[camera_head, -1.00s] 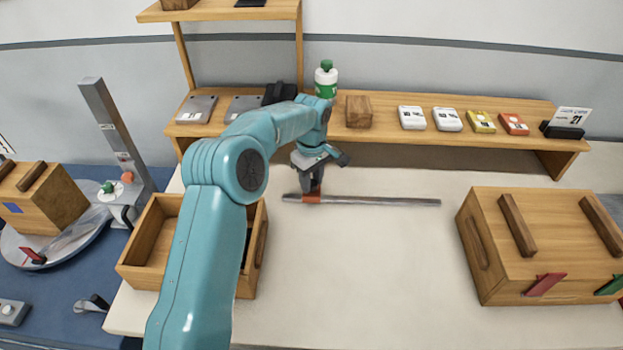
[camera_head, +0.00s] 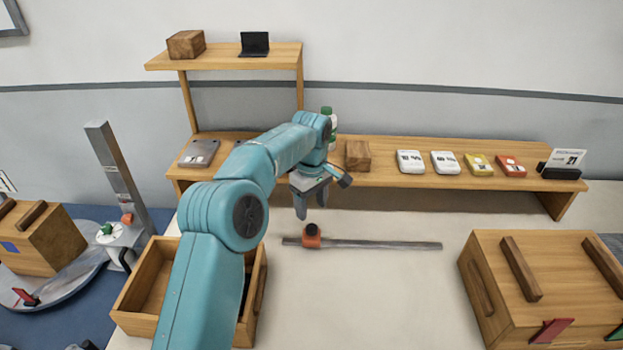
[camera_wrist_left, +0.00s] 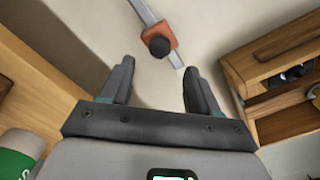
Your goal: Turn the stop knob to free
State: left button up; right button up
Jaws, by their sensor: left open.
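The stop knob (camera_head: 311,229) is a small black knob on an orange block (camera_head: 311,242) that sits on a grey rail (camera_head: 380,245) lying on the pale table. In the left wrist view the knob (camera_wrist_left: 159,46) and the orange block (camera_wrist_left: 158,37) show just beyond my fingertips. My left gripper (camera_head: 311,208) is open and empty, apart from the knob and above it. Its two fingers also show spread in the left wrist view (camera_wrist_left: 158,75). I cannot read any marking of the knob's setting. My right gripper is not in view.
A wooden shelf (camera_head: 460,178) with a green-and-white bottle (camera_head: 330,120), a wooden block (camera_head: 358,155) and several small cases stands behind the rail. An open wooden box (camera_head: 140,290) is at left and a lidded wooden box (camera_head: 490,290) at right. The table around the rail is clear.

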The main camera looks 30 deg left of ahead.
pick_arm(q)
notch_tip(320, 180, up, 10)
jog(key=p, duration=0.2)
jog(key=shift+f, duration=0.25)
